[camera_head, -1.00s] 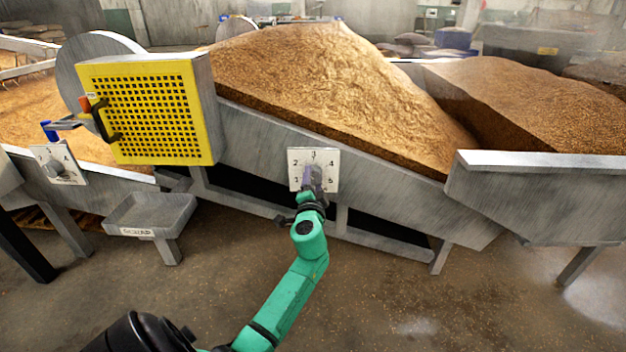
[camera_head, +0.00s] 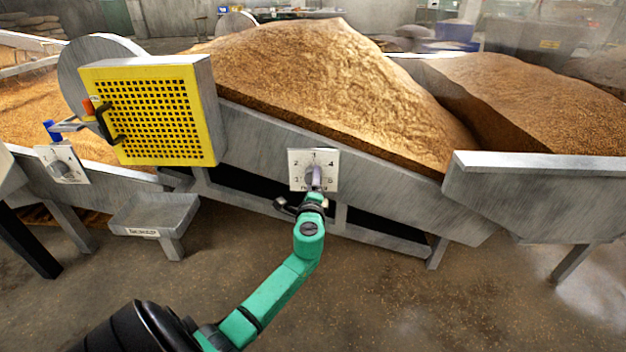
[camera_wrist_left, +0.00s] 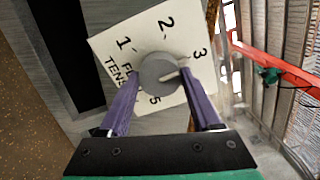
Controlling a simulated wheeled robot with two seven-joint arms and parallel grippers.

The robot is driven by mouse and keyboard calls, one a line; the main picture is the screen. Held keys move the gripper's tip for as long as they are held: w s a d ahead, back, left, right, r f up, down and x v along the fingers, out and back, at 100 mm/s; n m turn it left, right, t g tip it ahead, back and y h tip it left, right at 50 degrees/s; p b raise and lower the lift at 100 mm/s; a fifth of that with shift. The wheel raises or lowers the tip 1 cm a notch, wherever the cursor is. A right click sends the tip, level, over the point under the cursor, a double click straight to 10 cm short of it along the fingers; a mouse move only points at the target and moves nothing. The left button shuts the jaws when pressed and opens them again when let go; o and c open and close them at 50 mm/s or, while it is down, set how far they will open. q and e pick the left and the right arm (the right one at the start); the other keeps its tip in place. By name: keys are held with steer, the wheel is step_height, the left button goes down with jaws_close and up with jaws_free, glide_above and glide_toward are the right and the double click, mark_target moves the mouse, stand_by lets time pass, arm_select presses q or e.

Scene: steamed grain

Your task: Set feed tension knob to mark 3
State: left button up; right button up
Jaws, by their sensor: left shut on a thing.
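The feed tension knob (camera_wrist_left: 157,71) is a round grey knob on a white square plate (camera_head: 297,158) with numbers 1 to 5, fixed to the front of the grey metal trough. My left gripper (camera_head: 316,178) reaches it from below. In the left wrist view its two purple fingers (camera_wrist_left: 160,75) sit on either side of the knob and are shut on it. The knob's pale pointer line aims to the right in that view, close to the 3 but a little below it. The 4 is hidden behind a finger. My right gripper is not in view.
A second dial plate (camera_head: 62,165) is at the left. A yellow perforated guard (camera_head: 155,112) with a black handle stands beside the trough (camera_head: 255,128). A small grey tray (camera_head: 155,213) sticks out below. Grain heaps (camera_head: 310,80) lie behind.

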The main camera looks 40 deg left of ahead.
arm_select(q)
steer(key=shift+m, duration=0.3)
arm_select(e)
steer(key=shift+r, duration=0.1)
arm_select(q)
steer(key=o, duration=1.4)
steer(key=shift+c, duration=0.2)
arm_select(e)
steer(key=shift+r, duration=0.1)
arm_select(q)
steer(key=p+v, duration=0.2)
steer(key=v, duration=1.2)
steer(key=shift+s+d, duration=0.2)
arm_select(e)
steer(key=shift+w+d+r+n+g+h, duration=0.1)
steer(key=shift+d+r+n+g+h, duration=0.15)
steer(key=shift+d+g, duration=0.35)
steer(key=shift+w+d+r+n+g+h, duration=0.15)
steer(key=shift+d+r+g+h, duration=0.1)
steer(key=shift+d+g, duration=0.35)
arm_select(q)
steer(key=shift+f, duration=0.15)
